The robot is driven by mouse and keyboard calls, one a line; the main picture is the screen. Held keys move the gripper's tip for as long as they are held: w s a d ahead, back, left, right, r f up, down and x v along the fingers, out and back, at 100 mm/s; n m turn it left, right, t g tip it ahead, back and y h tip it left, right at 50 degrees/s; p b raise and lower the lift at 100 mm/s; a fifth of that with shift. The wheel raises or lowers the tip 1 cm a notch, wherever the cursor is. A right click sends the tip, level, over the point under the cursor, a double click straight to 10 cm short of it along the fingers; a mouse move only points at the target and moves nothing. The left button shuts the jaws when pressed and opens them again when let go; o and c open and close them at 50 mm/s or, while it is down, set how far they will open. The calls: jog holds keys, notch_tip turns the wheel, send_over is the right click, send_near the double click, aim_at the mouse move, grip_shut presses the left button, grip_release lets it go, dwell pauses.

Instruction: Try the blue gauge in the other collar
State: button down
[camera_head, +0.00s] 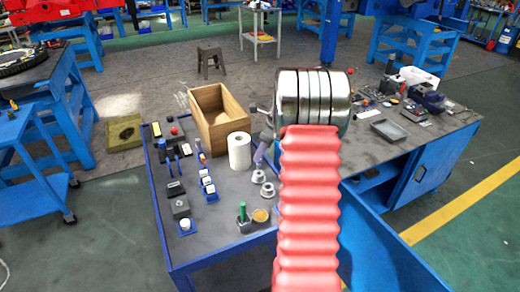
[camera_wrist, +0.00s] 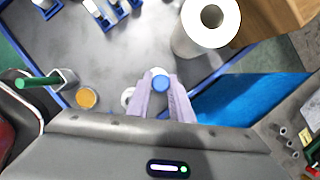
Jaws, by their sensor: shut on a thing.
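My gripper (camera_wrist: 160,88) is shut on the blue gauge, and its two pale purple fingers stand on either side of it. The gauge's round blue top (camera_wrist: 160,83) shows between the fingertips; its lower end is hidden. One pale metal collar (camera_wrist: 128,94) shows just left of the fingers in the wrist view. A pale rim right behind the gauge seems to be the other collar; I cannot tell whether the gauge is in it or above it. In the head view two stepped silver collars, the farther (camera_head: 258,177) and the nearer (camera_head: 267,190), stand below my fingers.
A white paper roll (camera_head: 239,152) and an open wooden box (camera_head: 217,118) stand behind the collars. A green piece (camera_head: 242,212) stands upright in a dark holder beside an orange disc (camera_head: 260,215) near the front edge. Small blue and white parts line the bench's left side.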

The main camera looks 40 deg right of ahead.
jog(key=shift+f, duration=0.6)
jog(key=shift+f, duration=0.7)
dwell(3.4)
jog(key=shift+s+r, duration=0.1)
jog(key=shift+r, duration=0.05)
jog(key=shift+r, duration=0.3)
jog(key=shift+r, duration=0.15)
dwell(0.5)
jog(key=shift+r, duration=1.85)
